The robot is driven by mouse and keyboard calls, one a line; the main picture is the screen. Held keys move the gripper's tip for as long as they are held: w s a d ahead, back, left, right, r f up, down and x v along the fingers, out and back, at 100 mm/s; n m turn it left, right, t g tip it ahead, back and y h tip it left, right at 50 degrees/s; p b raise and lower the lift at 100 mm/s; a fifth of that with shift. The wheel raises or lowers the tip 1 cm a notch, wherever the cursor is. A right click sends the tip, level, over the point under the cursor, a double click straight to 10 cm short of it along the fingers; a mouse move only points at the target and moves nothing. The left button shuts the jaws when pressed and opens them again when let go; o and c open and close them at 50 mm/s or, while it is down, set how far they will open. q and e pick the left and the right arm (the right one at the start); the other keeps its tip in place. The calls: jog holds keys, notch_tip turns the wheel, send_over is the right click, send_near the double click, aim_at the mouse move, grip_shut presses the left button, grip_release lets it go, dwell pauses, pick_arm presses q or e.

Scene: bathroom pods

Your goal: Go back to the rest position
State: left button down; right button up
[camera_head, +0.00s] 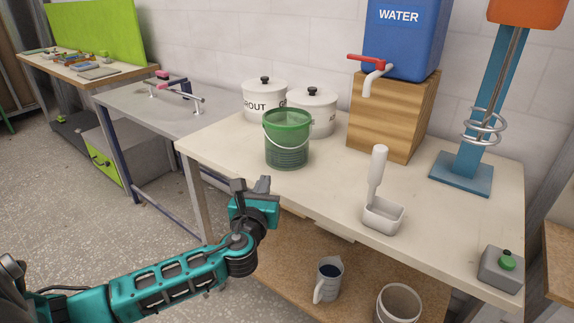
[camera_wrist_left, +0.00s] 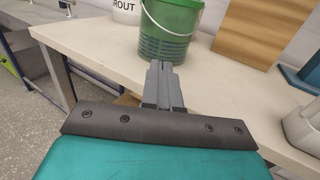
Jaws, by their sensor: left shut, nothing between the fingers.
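My left gripper (camera_head: 251,187) is at the front left edge of the cream worktable, in front of and below the green bucket. It is shut and empty. In the left wrist view its fingers (camera_wrist_left: 161,68) are pressed together and point toward the bucket, apart from it as far as I can tell. The green bucket (camera_head: 287,140) stands upright on the table with a thin handle; it also shows in the left wrist view (camera_wrist_left: 168,30). My teal left arm reaches in from the lower left. My right gripper is not in view.
A jug (camera_head: 328,278) stands on the lower shelf. Floor at left is clear.

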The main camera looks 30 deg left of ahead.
pick_arm(q)
jog(key=s+d+f+n+g+h, duration=0.25)
jog(key=s+d+f+n, duration=0.25)
jog(key=f+n, duration=0.25)
jog(key=s+d+f+n+g+h, duration=0.2)
jog(key=s+d+f+n+h, duration=0.3)
jog(key=f, duration=0.3)
jog(key=s+d+f+n, duration=0.1)
jog(key=s+d+n, duration=0.3)
jog(key=n, duration=0.4)
jog(key=s+d+f+n+g+h+p, duration=0.1)
jog(key=s+d+f+n, duration=0.1)
jog(key=s+n, duration=0.3)
jog(key=d+n, duration=0.1)
jog(key=n, duration=0.2)
jog(key=shift+s+d+f, duration=0.2)
jog(key=shift+s+d, duration=0.1)
jog(key=shift+d, duration=0.05)
